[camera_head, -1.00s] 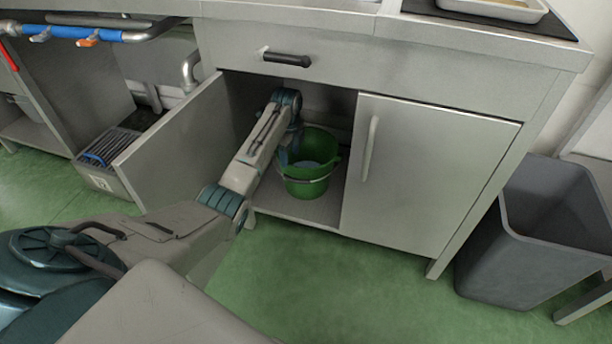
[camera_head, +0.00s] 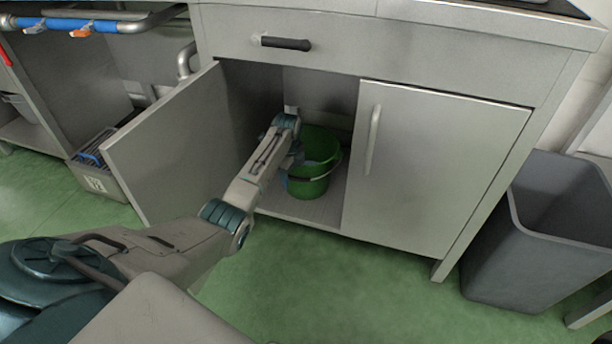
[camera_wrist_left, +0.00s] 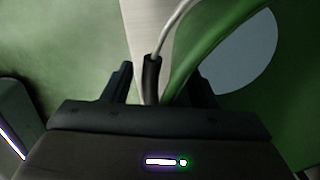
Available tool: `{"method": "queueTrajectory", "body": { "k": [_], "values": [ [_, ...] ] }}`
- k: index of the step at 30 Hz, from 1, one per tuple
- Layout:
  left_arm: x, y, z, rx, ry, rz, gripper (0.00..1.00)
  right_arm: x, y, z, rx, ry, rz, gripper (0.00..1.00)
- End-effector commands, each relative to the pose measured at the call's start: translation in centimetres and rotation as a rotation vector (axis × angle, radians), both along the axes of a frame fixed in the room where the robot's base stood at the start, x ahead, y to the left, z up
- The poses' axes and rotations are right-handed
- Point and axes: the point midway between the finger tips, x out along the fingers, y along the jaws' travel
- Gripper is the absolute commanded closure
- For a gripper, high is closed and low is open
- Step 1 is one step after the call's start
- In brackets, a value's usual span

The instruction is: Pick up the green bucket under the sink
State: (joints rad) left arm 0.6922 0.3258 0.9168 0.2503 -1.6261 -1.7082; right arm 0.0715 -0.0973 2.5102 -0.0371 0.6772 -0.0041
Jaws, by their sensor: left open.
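The green bucket (camera_head: 316,182) stands upright on the cabinet floor under the counter, inside the left opening. Its handle hangs down against its front. My left arm reaches into the opening, with its hand beside the bucket's left side; the fingers are mostly hidden in the head view. In the left wrist view my left gripper (camera_wrist_left: 158,78) is open. The dark grip of the bucket's handle (camera_wrist_left: 151,76) lies between the two fingers, nearer the left one, and the green rim also passes between them. I cannot tell whether they touch. My right gripper is not in view.
The left cabinet door (camera_head: 170,140) stands open beside my arm; the right door (camera_head: 435,165) is shut. A drawer with a black handle (camera_head: 285,43) is above. A grey bin (camera_head: 540,240) stands at right, a crate (camera_head: 95,175) at left. Green floor in front is clear.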

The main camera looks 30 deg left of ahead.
Motion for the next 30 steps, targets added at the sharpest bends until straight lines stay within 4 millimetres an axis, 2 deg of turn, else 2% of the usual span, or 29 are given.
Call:
{"method": "queueTrajectory", "body": {
  "k": [10, 18, 30],
  "values": [
    [-0.01, -0.01, -0.2, 0.0, 0.0, 0.0, 0.49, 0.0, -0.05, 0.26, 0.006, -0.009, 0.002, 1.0],
    [-0.02, -0.01, -0.2, 0.0, 0.0, 0.0, 1.0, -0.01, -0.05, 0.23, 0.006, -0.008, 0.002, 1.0],
    [0.03, -0.05, -0.09, -0.001, -0.001, -0.001, 1.0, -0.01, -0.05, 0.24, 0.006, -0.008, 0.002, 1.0]
  ]
}}
